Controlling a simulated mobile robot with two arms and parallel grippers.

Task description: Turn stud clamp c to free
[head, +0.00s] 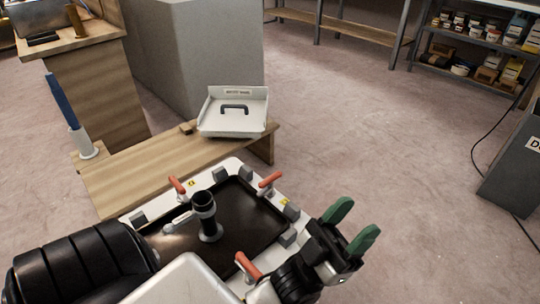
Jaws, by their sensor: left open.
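Three stud clamps with orange handles show on the white frame (140,215) around a dark glossy panel (240,205): one at the far left (177,186), one at the far right (270,180) and one at the near side (247,265). I cannot read which of them is stud clamp c. My left gripper (351,226) has green fingertips, spread apart with nothing between them. It is right of the frame, apart from the handles. My left arm and wrist cover the frame's near edge. My right gripper is not in view.
A black upright tube (204,210) stands on the panel. Behind is a wooden bench (140,175) bearing a white tray (233,125) with a dark handle. A grey block (200,50) stands behind it, and a grey bin (515,165) at right. The floor between is clear.

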